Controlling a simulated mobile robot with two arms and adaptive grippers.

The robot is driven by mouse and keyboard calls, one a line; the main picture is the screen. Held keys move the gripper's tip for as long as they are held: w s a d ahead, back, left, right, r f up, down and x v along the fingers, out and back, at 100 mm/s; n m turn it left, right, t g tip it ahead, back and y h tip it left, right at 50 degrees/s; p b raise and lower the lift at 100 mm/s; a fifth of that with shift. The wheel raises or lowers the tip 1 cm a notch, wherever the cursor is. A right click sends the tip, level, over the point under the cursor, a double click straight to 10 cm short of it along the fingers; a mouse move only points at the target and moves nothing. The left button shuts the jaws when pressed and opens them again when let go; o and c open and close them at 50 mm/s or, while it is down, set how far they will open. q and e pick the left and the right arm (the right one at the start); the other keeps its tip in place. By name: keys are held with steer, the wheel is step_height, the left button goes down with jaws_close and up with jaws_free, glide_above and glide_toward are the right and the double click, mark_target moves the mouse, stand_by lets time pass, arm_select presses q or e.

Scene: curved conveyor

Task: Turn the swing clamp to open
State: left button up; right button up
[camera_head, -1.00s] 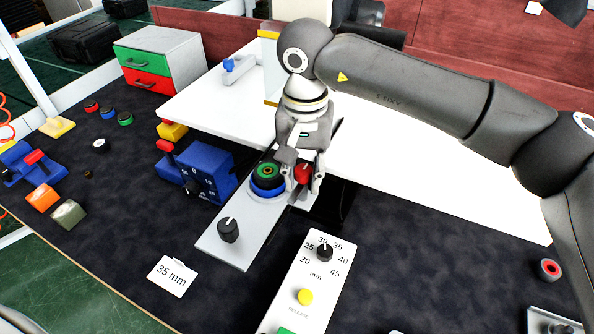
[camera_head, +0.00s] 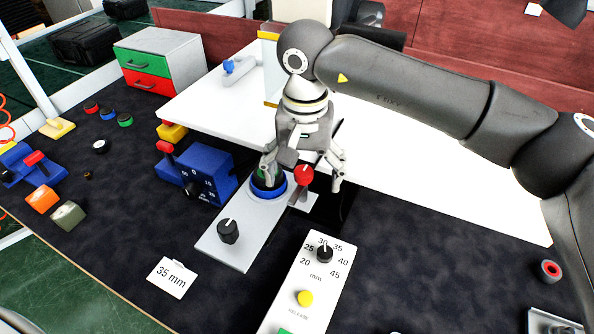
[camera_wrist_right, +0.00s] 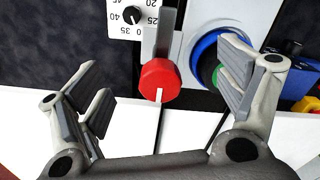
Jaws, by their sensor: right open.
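The swing clamp shows as a red knob (camera_head: 303,175) on a grey lever, on the right side of a grey plate (camera_head: 237,247). Beside it on the plate is a blue ring (camera_head: 268,190) with a green centre, partly hidden by a finger. My right gripper (camera_head: 303,170) is open, its fingers spread on either side of the red knob and apart from it. In the right wrist view, the red knob (camera_wrist_right: 159,80) lies between the open fingers, with its grey lever (camera_wrist_right: 165,35) pointing up the picture. My left gripper is not in view.
A black knob (camera_head: 228,231) stands on the plate's near end. A white panel (camera_head: 290,280) with a dial and yellow button lies in front. A blue box (camera_head: 207,170) with a dial stands left of the gripper. A white table (camera_head: 400,190) lies behind.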

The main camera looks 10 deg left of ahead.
mark_target(304, 171)
steer(key=shift+r+p, duration=1.9)
steer(key=shift+r, duration=1.65)
steer(key=shift+f, duration=0.1)
